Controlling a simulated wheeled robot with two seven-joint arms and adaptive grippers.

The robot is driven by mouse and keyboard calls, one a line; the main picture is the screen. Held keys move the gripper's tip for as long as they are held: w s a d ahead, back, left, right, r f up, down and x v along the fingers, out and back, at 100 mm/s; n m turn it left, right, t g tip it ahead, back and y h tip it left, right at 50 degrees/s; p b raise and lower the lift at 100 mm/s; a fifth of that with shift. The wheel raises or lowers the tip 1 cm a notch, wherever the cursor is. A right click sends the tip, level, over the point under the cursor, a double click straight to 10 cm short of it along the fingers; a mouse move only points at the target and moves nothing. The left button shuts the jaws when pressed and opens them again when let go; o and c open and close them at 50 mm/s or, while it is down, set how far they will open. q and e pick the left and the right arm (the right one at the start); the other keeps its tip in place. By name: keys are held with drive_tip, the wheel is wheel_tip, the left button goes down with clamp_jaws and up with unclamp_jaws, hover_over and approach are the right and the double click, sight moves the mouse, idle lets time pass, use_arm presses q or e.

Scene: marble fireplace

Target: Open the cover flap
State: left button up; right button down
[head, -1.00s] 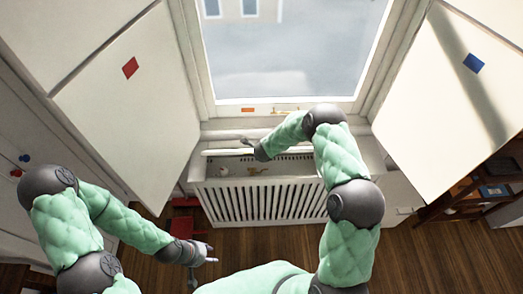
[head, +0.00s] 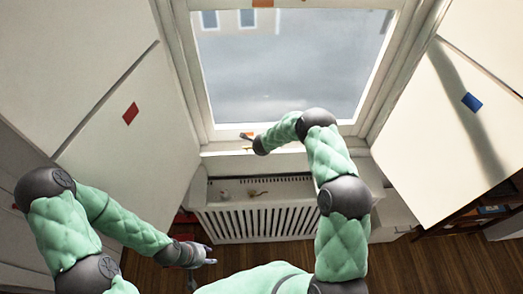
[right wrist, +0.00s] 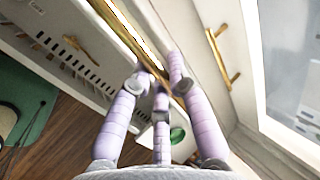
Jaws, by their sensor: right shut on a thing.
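The cover flap (head: 265,163) is the pale lid along the top of the white slatted radiator cover (head: 262,222). It stands raised near the window, and the cover's top lies open beneath it. My right gripper (head: 247,142) is at the flap's upper edge, below the window. In the right wrist view, the purple fingers of my right gripper (right wrist: 162,80) are closed around the flap's brass edge (right wrist: 112,42). The fingers hide part of that edge. My left gripper (head: 203,257) is low at left, empty, fingers spread, apart from the cover.
Small items, including a brass-coloured one (head: 257,193), lie inside the open top. A brass handle (right wrist: 222,57) is on the window frame close by. Panels with a red square (head: 130,113) and a blue square (head: 472,102) flank the window. Wooden floor lies in front.

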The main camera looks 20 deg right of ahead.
drive_tip(key=shift+w+d+r, duration=0.15)
drive_tip(key=shift+w, duration=0.25)
drive_tip(key=shift+w+d+r, duration=0.1)
drive_tip(key=shift+w, duration=0.25)
drive_tip(key=c, duration=1.2)
unclamp_jaws()
drive_tip(key=shift+o, duration=0.2)
drive_tip(key=shift+s, duration=0.1)
drive_tip(key=shift+f, duration=0.1)
drive_tip(key=v, duration=1.2)
